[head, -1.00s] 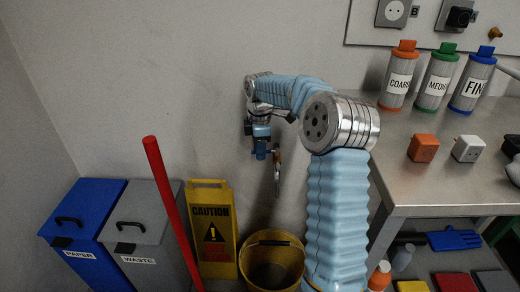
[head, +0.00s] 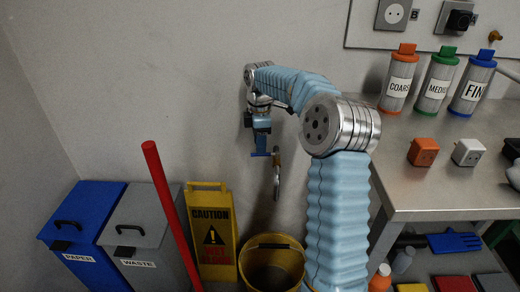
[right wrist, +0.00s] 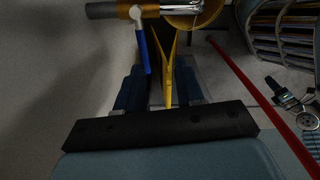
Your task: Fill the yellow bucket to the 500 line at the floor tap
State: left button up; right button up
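The yellow bucket (head: 246,268) stands upright on the floor below the wall tap (head: 277,160); its rim also shows in the right wrist view (right wrist: 204,20). The water level and the 500 line cannot be made out. The tap has a blue lever (head: 260,154) and a silver spout. The lever also shows in the right wrist view (right wrist: 142,54). My right gripper (right wrist: 159,90) is open, its fingers apart just short of the lever; in the head view it hangs above the lever (head: 261,130). What looks like my left gripper (right wrist: 287,98) is small and dark in the right wrist view.
A yellow caution sign (head: 211,222) stands left of the bucket. A steel table (head: 400,180) with filter canisters stands at the right.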

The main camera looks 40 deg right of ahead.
notch_tip(320, 180, up, 12)
dwell(1.1)
jog(key=s+a+r, duration=0.9)
jog(key=s+r, duration=0.1)
jog(key=r, duration=0.3)
jog(key=shift+s, duration=0.4)
jog(key=shift+a, duration=0.1)
